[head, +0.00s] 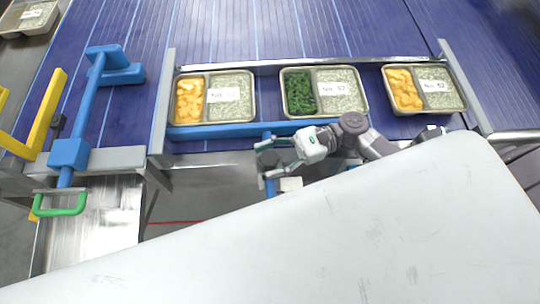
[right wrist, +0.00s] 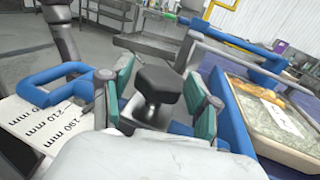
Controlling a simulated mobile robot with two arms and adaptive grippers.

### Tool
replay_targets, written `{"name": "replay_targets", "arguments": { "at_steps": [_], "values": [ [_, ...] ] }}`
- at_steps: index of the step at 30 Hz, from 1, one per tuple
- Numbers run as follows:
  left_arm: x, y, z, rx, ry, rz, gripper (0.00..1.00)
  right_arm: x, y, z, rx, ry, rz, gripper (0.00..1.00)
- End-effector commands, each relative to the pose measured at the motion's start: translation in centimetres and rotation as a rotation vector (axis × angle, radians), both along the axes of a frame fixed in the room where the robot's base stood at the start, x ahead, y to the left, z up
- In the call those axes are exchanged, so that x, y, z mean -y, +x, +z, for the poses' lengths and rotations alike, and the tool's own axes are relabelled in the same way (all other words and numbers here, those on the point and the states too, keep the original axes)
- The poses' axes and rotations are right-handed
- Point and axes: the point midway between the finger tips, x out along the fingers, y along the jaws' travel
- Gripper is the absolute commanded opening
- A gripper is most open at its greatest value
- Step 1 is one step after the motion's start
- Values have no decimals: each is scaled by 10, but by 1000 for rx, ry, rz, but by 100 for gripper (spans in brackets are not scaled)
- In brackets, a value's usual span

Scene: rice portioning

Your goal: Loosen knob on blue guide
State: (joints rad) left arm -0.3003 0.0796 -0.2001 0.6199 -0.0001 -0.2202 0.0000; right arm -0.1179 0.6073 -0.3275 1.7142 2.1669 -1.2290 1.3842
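The blue guide (head: 225,131) runs along the near side of the trays in the head view. In the right wrist view its blue tubing (right wrist: 60,74) shows at left, with more at right. The black knob (right wrist: 158,84) stands in the middle of the right wrist view. My right gripper (head: 265,160) comes in from the right, at the near side of the guide. In the right wrist view my right gripper (right wrist: 160,88) has its teal-padded fingers apart, one on each side of the knob. Whether a pad touches the knob is unclear. My left gripper is not in view.
Three portion trays sit on the blue conveyor: left tray (head: 204,121), middle tray (head: 341,113), right tray (head: 462,108). A white scale plate (right wrist: 40,125) marked in mm lies left of the knob. A blue post with a green handle (head: 60,211) stands at left.

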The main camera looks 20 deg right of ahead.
Motion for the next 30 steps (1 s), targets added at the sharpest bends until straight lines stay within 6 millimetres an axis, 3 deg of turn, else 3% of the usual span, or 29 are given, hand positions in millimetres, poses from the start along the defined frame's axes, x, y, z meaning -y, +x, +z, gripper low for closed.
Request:
{"name": "replay_targets", "arguments": {
  "at_steps": [13,24,30],
  "values": [
    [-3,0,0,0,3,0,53,1,0,7,2,-2,-1,72],
    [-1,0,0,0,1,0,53,0,0,74,4,-3,1,72],
    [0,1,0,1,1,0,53,0,0,96,2,-2,0,72]
  ]
}}
